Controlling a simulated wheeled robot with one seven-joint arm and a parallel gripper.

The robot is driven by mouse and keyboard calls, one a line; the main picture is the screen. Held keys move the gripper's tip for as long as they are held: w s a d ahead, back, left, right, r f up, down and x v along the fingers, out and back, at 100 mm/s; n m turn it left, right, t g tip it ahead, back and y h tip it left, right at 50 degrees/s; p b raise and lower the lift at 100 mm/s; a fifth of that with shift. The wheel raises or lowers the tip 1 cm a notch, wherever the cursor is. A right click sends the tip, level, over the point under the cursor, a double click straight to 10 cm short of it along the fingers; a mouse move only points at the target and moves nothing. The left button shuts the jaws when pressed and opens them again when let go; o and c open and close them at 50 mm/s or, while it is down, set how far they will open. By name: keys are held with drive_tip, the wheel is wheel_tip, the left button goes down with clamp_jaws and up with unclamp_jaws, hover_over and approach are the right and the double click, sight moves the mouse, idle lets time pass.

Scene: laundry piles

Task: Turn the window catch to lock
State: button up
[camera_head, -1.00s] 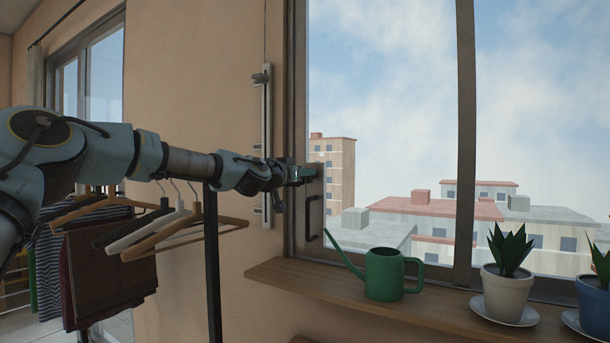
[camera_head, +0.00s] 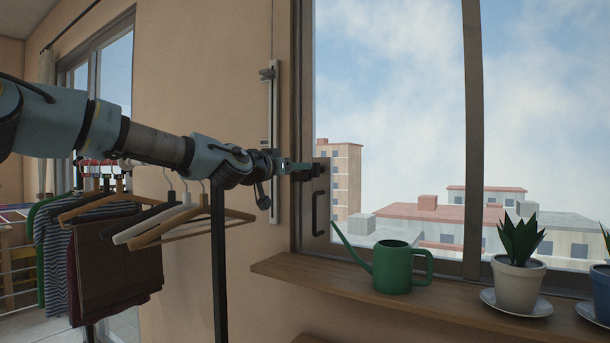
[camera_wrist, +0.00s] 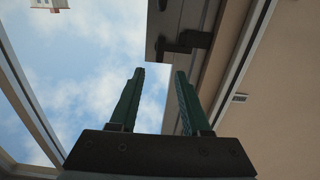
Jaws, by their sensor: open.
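The window catch (camera_head: 316,170) is a small dark lever on a plate on the window's left frame, above a dark pull handle (camera_head: 320,213). In the wrist view the catch (camera_wrist: 186,42) is a dark bent lever beyond the fingertips, lying roughly crosswise in the picture. My gripper (camera_head: 299,167) reaches from the left, with its tips close beside the catch. In the wrist view my gripper (camera_wrist: 160,72) has two green fingers spread apart with nothing between them. The catch appears apart from the fingers there; contact is hard to judge in the head view.
A green watering can (camera_head: 393,268) stands on the wooden sill (camera_head: 350,285) below the catch, its spout pointing up left. A potted plant (camera_head: 518,272) is farther right. Clothes hangers (camera_head: 165,220) hang on a rack below my arm. A vertical rail (camera_head: 274,140) runs left of the window.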

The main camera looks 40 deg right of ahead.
drive_tip(key=shift+v, duration=1.35)
drive_tip(key=shift+a, duration=0.1)
